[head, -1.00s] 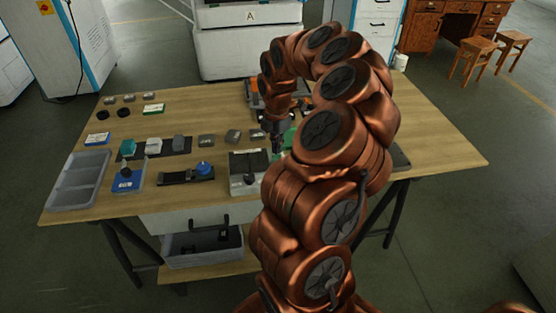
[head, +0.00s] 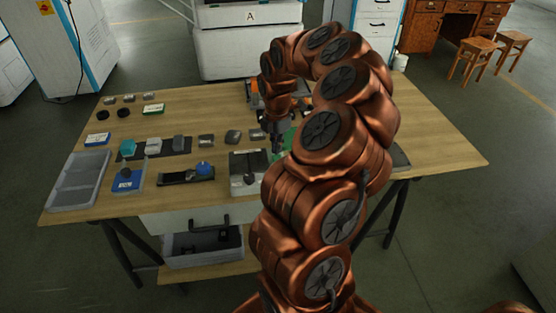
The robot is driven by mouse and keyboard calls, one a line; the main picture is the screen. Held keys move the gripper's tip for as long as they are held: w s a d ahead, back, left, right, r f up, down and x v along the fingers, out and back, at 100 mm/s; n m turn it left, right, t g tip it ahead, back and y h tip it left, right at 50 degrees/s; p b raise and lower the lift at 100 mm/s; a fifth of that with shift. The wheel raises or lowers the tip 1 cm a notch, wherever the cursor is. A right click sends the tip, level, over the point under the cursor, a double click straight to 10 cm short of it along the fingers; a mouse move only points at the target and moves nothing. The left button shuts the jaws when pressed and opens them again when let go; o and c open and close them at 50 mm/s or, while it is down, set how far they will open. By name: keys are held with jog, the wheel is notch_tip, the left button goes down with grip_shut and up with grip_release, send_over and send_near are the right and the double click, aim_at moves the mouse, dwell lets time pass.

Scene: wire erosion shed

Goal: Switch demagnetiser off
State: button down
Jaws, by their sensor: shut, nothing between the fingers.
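My gripper (head: 276,148) points down over the middle of the workbench and is shut and empty. Its tips are just right of a pale grey box (head: 240,186) with a dark top plate and a small black knob or lever. A green device (head: 287,141) is just beside the gripper, partly hidden by my arm. I cannot tell for sure which of the two is the demagnetiser, nor its switch position. Whether the fingertips touch anything is too small to tell.
The wooden bench (head: 436,145) is bare at its right end. A grey divided tray (head: 78,181) lies at the left. A blue-based device (head: 127,180) and a black fixture with a blue knob (head: 204,169) stand left of the box. Several small metal blocks lie behind.

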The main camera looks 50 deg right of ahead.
aim_at(277, 156)
jog(key=shift+f+b, duration=0.55)
jog(key=shift+f, duration=0.6)
dwell(0.8)
jog(key=shift+r, duration=0.15)
jog(key=shift+r+p, duration=1.6)
jog(key=shift+r, duration=1.8)
